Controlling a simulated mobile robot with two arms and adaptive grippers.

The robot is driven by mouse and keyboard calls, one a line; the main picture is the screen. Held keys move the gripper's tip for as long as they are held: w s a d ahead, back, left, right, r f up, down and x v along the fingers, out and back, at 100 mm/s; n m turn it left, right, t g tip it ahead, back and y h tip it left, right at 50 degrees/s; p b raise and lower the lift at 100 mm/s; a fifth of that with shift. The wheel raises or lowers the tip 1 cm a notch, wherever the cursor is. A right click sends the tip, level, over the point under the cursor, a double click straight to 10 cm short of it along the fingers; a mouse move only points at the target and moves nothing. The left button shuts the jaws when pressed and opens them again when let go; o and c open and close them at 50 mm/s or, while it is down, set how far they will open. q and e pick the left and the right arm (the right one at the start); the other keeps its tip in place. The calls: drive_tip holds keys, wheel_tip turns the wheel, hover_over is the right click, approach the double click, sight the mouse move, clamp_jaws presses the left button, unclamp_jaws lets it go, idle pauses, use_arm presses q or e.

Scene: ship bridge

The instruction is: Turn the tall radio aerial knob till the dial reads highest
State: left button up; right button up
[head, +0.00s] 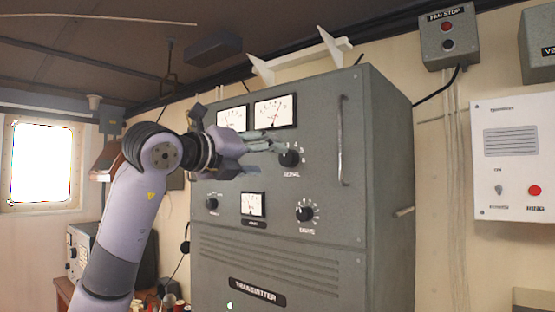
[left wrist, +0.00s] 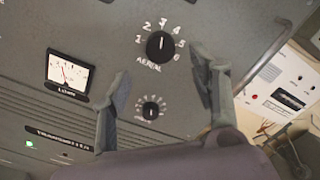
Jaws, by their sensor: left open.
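The tall grey transmitter cabinet (head: 300,268) stands in the middle of the head view. Its black aerial knob (head: 289,158) has a numbered scale around it and sits on the upper panel, below two white dials; the right dial (head: 275,111) shows its needle right of centre. My left gripper (head: 272,143) is just left of the knob in the head view. In the left wrist view the two fingers are spread apart, and the aerial knob (left wrist: 160,45) lies ahead, beyond and between them, with nothing gripped. My right gripper is in neither view.
A second round knob (head: 305,213), a small knob (head: 212,204) and a small meter (head: 254,205) are on the panel below. A vertical handle (head: 343,140) stands out to the right of the aerial knob. Wall boxes hang at the right.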

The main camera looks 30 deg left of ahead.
use_arm(q)
drive_tip(key=s, duration=0.5)
drive_tip(key=shift+s+a, duration=0.1)
drive_tip(key=shift+a, duration=0.1)
